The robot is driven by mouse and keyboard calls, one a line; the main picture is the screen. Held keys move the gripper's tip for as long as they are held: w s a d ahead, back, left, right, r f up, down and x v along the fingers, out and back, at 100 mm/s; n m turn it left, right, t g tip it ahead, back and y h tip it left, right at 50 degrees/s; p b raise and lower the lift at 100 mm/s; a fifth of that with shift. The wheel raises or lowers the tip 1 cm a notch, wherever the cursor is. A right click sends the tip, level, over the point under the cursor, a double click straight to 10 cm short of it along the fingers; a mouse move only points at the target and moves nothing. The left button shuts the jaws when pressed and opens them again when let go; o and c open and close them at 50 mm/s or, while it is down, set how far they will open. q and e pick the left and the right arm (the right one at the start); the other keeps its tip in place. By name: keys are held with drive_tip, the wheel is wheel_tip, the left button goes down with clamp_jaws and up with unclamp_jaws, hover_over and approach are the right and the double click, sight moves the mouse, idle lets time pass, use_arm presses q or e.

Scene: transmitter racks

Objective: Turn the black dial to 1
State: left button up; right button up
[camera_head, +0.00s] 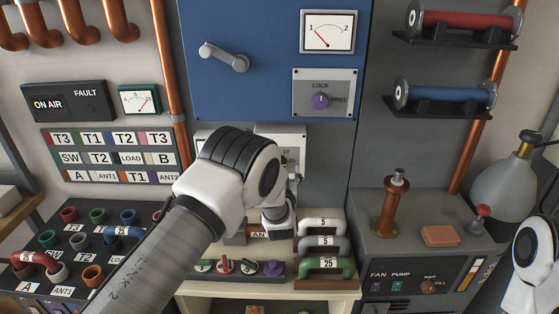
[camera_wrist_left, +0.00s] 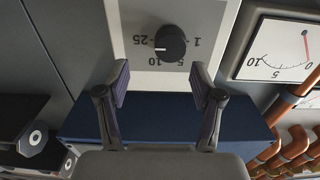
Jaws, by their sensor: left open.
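The black dial (camera_wrist_left: 170,43) is on a pale plate (camera_wrist_left: 207,18) in the left wrist view, which shows the panel upside down. Labels 1, 5, 10 and 25 surround it. Its white mark points left in this view, towards 25. My left gripper (camera_wrist_left: 160,82) is open and empty, with its two fingers apart below the dial in the picture; no contact shows. In the head view, my left arm covers the dial, and part of the pale plate (camera_head: 292,136) shows behind it. My right gripper is not in view.
A blue cabinet (camera_head: 245,85) with a lever (camera_head: 224,56) and purple LOCK/FREE knob (camera_head: 320,100) is above. Several handled plugs, including a green one (camera_head: 325,264), sit on a shelf below. A meter (camera_wrist_left: 275,48) is beside the plate. A grey unit (camera_head: 425,215) stands right.

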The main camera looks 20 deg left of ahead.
use_arm(q)
drive_tip(key=w+a, duration=0.1)
drive_tip(key=w, duration=0.1)
drive_tip(key=w+a, duration=0.1)
drive_tip(key=shift+w+a+f+p, duration=0.3)
drive_tip(key=shift+w+a+p, duration=0.05)
drive_tip(key=shift+w+p, duration=0.05)
drive_tip(key=shift+d+r, duration=0.15)
drive_tip(key=shift+d, duration=0.2)
drive_tip(key=c, duration=0.5)
drive_tip(key=shift+s+r, duration=0.1)
drive_tip(key=shift+s, duration=0.05)
drive_tip(key=c, duration=0.6)
drive_tip(key=shift+a, duration=0.25)
drive_tip(key=shift+c, duration=0.2)
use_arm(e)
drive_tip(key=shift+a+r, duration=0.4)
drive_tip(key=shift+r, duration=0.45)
use_arm(q)
drive_tip(key=shift+d, duration=0.15)
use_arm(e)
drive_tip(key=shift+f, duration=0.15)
